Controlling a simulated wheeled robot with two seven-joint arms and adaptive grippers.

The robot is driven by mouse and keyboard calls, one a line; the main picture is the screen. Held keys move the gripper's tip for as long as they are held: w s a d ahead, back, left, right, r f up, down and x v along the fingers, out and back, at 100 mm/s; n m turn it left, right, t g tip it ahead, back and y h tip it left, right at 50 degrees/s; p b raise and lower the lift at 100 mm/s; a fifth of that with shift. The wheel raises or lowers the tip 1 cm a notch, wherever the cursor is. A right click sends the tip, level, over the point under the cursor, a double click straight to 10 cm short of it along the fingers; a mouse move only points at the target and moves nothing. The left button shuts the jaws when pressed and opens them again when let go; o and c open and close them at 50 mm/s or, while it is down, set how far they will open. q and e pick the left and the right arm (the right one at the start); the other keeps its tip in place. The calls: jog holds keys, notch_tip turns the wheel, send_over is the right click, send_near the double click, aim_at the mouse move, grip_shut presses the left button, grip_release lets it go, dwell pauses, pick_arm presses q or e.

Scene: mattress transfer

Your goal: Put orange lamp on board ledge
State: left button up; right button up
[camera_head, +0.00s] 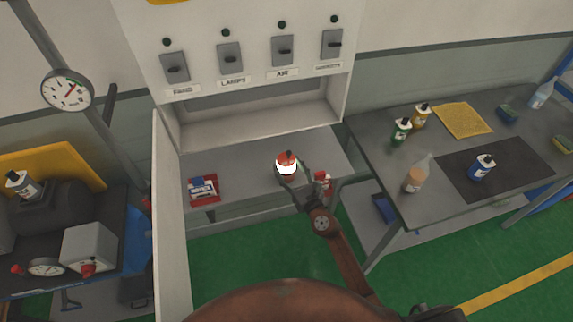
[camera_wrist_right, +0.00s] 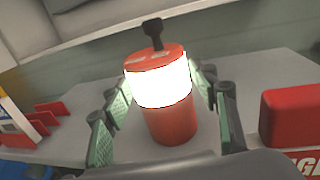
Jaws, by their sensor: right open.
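The orange lamp (camera_head: 287,163) stands upright on the grey ledge (camera_head: 242,166) of the white board, with its middle band glowing white. In the right wrist view the lamp (camera_wrist_right: 160,95) has an orange top, an orange base and a dark knob. My right gripper (camera_head: 297,172) is at the lamp on the ledge. Its green-padded fingers (camera_wrist_right: 160,108) are open, one on each side of the lamp. I cannot tell whether a pad touches it. The lamp's lowest part is hidden by the gripper in the head view. My left gripper is not in view.
A red holder with boxes (camera_head: 203,188) sits at the ledge's left. A red item (camera_head: 322,180) stands close right of the gripper. Labelled switches (camera_head: 229,57) line the board above. A workbench (camera_head: 440,190) with several bottles is at right. The ledge's middle is clear.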

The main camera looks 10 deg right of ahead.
jog(key=v, duration=1)
jog(key=shift+s, duration=0.25)
jog(key=shift+d, duration=0.1)
jog(key=shift+s, duration=0.1)
